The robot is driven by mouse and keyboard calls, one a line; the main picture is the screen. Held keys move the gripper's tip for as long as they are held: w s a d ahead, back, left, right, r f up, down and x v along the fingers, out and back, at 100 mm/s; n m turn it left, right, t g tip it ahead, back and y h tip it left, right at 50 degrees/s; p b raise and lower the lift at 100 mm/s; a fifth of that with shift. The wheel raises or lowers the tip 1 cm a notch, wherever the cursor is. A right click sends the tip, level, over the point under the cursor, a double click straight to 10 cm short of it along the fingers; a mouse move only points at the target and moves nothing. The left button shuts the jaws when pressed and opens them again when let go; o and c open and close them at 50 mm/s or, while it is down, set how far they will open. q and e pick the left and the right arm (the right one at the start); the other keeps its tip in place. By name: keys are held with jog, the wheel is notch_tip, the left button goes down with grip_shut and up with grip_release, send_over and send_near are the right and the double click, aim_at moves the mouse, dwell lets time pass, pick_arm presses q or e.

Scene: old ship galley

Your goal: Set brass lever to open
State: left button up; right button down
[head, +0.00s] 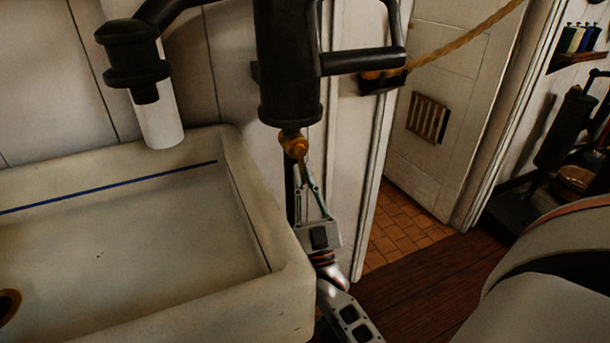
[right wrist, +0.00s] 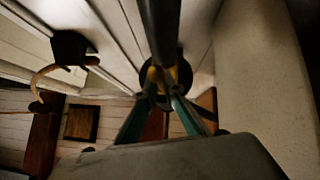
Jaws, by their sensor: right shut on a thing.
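The brass lever (head: 294,145) is at the bottom of a black pump body (head: 287,75), to the right of the sink. My right gripper (head: 300,174) reaches up from below, its fingertips at the brass part. It is shut on the brass lever. In the right wrist view, brass (right wrist: 167,76) shows under a dark vertical cylinder, just beyond the tips of my right gripper's green fingers (right wrist: 162,96). The fingers hide part of the lever, so its exact angle is hard to tell. My left gripper is not in view.
A pale stone sink (head: 130,250) fills the lower left, its right rim close beside my right gripper. A black spout (head: 133,50) with a white cylindrical shape (head: 158,120) stands above it. A rope (head: 465,38) and a white door (head: 440,140) are at right.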

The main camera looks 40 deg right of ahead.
dwell(0.3)
jog(key=c, duration=2.2)
grip_release()
jog(key=shift+o, duration=0.2)
jog(key=v, duration=1.2)
